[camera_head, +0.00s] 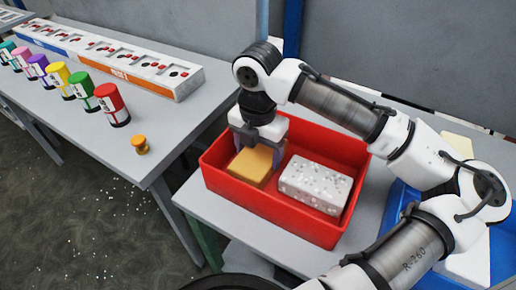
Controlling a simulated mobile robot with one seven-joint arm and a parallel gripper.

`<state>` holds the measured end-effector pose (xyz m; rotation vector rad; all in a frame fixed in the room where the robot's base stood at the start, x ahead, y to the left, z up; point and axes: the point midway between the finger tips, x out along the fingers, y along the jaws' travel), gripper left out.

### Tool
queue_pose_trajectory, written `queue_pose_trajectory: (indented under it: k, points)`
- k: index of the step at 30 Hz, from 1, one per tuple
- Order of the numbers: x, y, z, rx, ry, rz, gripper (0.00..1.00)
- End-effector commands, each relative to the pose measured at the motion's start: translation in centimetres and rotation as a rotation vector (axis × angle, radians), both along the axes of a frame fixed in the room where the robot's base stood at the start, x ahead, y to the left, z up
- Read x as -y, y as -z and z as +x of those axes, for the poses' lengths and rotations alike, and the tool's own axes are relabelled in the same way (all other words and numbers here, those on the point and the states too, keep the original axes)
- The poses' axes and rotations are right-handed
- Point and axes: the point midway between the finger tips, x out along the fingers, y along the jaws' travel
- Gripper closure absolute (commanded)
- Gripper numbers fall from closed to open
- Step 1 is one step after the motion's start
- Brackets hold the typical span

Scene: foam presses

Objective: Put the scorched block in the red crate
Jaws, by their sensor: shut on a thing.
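The red crate (213,178) stands on a grey table in the middle of the head view. My gripper (258,152) reaches down into the left part of the crate and is shut on a yellow-brown block (250,166), which looks like the scorched block. The block is inside the crate walls; I cannot tell whether it touches the floor. A white speckled block (316,184) lies in the crate to its right, a small gap apart. The far fingertip is partly hidden by the block.
A blue crate (395,207) with white pieces stands at the right, partly behind my arm. On the left table are several coloured canisters (112,104), a small orange-topped object (141,145) and a long white panel (120,66). White crumbs lie on the floor.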

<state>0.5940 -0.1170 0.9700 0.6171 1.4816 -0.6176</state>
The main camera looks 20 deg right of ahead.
Motion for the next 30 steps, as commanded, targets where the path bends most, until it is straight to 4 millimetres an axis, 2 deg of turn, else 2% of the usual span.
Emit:
queue_pose_trajectory:
  k: [9, 10, 15, 26, 30]
  points:
    - [0.0, 0.4, 0.0, 0.0, -0.001, 0.001, 0.5]
    - [0.0, 0.3, 0.0, 0.001, -0.001, 0.001, 0.26]
    - [0.0, 0.2, 0.0, 0.001, 0.0, 0.001, 0.06]
    - [0.0, -0.3, 0.1, 0.001, 0.0, 0.0, 0.06]
    - [0.0, -2.4, 0.1, 0.004, -0.001, 0.001, 0.06]
